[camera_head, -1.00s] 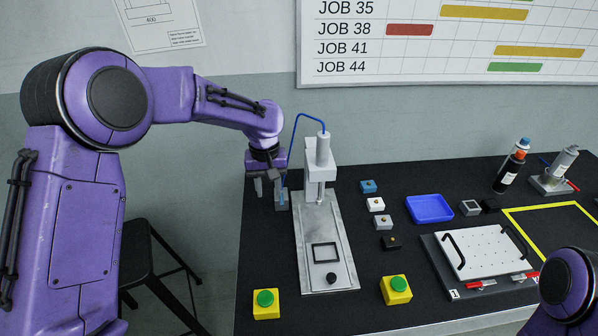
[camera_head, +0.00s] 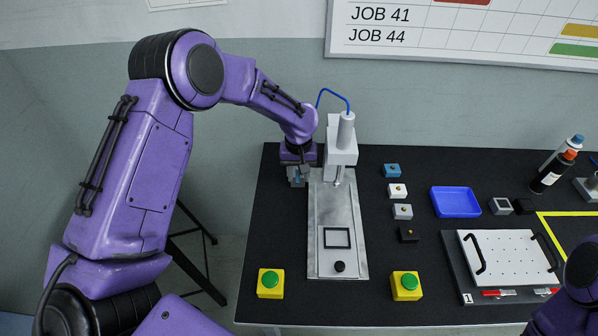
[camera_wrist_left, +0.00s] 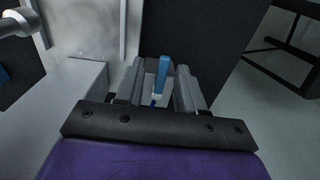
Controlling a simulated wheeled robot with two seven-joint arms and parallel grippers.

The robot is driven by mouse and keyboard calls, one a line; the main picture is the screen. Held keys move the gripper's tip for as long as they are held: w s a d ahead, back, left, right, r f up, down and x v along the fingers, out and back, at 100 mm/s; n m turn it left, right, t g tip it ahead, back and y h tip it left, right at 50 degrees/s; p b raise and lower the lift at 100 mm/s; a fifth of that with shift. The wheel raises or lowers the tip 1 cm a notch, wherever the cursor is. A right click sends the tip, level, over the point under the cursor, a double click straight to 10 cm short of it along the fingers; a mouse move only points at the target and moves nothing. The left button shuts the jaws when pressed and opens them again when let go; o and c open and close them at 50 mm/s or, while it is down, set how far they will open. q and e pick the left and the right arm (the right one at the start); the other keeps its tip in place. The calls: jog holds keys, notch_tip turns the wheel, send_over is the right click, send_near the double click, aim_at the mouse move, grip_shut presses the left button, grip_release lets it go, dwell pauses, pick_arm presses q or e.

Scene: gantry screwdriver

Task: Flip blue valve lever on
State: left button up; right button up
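The blue valve lever (camera_wrist_left: 163,72) stands up between the two grey fingers of my left gripper (camera_wrist_left: 160,88) in the left wrist view. A gap shows on each side of the lever, so the fingers are open around it. In the head view my left gripper (camera_head: 298,178) points down at the back left of the table, beside the gantry's metal base plate (camera_head: 324,215). The gripper hides most of the valve there. My right gripper is not in view; only part of my right arm shows at the lower right.
The gantry column (camera_head: 343,150) with a blue hose (camera_head: 334,91) stands close to the right of my left gripper. Two yellow boxes with green buttons (camera_head: 270,283) (camera_head: 406,286) sit at the front. Several small blocks, a blue tray (camera_head: 456,202) and a white perforated plate (camera_head: 507,257) lie further right.

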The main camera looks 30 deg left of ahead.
pick_arm(q)
jog(key=shift+s+r, duration=0.3)
jog(key=shift+s, duration=0.15)
jog(key=c, duration=0.4)
grip_shut()
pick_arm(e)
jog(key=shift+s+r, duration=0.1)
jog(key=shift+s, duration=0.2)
